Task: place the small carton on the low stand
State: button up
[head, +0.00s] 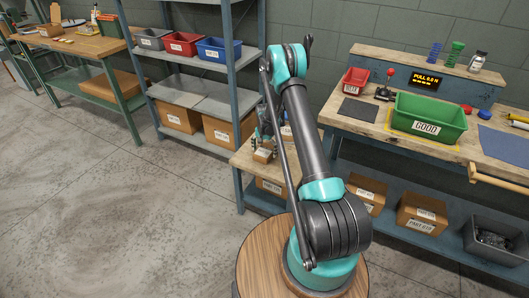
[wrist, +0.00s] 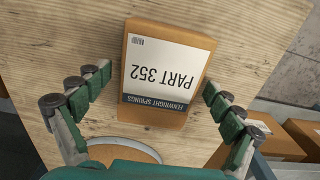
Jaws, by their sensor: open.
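The small carton (wrist: 165,75) is a brown box with a white label reading PART 352. In the wrist view it sits over a wooden top (wrist: 65,45), between the spread fingers of my gripper (wrist: 157,95), with a gap on each side. My gripper is open. In the head view my gripper (head: 264,140) is low over the wooden side table (head: 241,163), with the carton (head: 263,156) just below it. A round tan disc (wrist: 125,153) with a grey rim lies near the carton, partly hidden by my gripper; I cannot tell whether it is the low stand.
A workbench at the right holds a green GOOD bin (head: 428,117), a red bin (head: 355,81) and a joystick (head: 386,84). A grey shelf (head: 195,58) with bins stands behind. Boxes (head: 421,213) sit on the bench's lower shelf. The floor at left is clear.

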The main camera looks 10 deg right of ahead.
aim_at(265, 151)
jog(key=shift+r, duration=0.1)
notch_tip(265, 151, up, 12)
jog(key=s+d+r+n+t, duration=0.1)
jog(key=s+r+n, duration=0.1)
jog(key=s+r, duration=0.7)
jog(key=s+d+r+n+t, duration=0.1)
jog(key=s+d+r+n, duration=0.1)
jog(key=s+r, duration=0.7)
jog(key=s+d+f+n+t, duration=0.1)
jog(key=s+n+t, duration=0.1)
jog(key=s, duration=2.1)
jog(key=shift+s+n, duration=0.4)
jog(key=shift+n, duration=0.2)
